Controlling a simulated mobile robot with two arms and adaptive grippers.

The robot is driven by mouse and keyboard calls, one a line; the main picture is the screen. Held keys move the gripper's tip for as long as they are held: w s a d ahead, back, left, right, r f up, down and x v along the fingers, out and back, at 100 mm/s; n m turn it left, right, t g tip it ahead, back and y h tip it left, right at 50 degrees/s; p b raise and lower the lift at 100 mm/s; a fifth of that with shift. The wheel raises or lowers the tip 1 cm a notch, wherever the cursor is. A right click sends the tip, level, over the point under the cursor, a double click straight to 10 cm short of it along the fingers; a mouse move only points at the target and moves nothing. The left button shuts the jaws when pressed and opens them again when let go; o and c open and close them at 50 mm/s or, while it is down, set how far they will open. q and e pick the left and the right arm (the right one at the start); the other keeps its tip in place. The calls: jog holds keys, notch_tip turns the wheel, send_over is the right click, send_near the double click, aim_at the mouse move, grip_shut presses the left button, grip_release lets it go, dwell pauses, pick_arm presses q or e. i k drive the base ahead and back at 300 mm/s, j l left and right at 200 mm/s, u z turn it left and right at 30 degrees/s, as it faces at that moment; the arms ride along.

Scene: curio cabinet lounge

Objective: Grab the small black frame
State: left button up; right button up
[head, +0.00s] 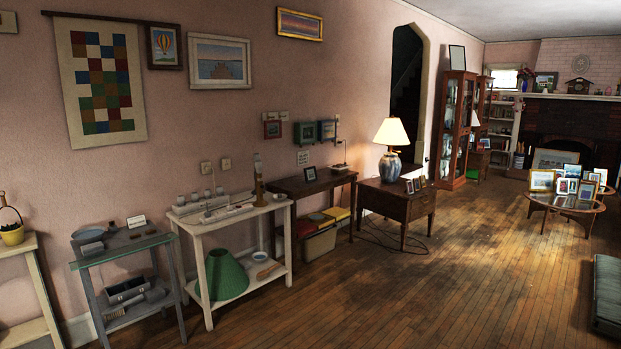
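Several small dark frames are in the head view, and I cannot tell which one the task means. One small black frame (310,174) stands on the dark narrow table (325,183) against the left wall. Small dark frames (409,187) stand close together on the brown side table (397,201), beside the lamp. More frames (565,187) of mixed colours stand on the oval coffee table (563,204) at the far right. Neither of my grippers is in view.
A blue-based lamp (390,166) stands on the side table, with a cord on the floor below. A white table (230,213) and grey stand (125,247) line the left wall. A green cushion (607,294) is at the right edge. The wooden floor (440,280) between is clear.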

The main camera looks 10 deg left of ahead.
aim_at(310, 176)
jog(key=i+u, duration=0.25)
jog(key=i, duration=0.9)
jog(key=i+z, duration=0.2)
jog(key=i, duration=0.35)
jog(key=i+z, duration=0.2)
jog(key=i, duration=0.4)
jog(key=i+j+z, duration=0.2)
jog(key=i, duration=0.35)
jog(key=i+j+z, duration=0.2)
jog(key=i, duration=0.35)
jog(key=i+l, duration=0.1)
jog(key=i, duration=0.5)
jog(key=i+l+u, duration=0.1)
jog(key=i, duration=0.45)
jog(key=i+l, duration=0.1)
jog(key=i, duration=0.45)
jog(key=i+u, duration=0.05)
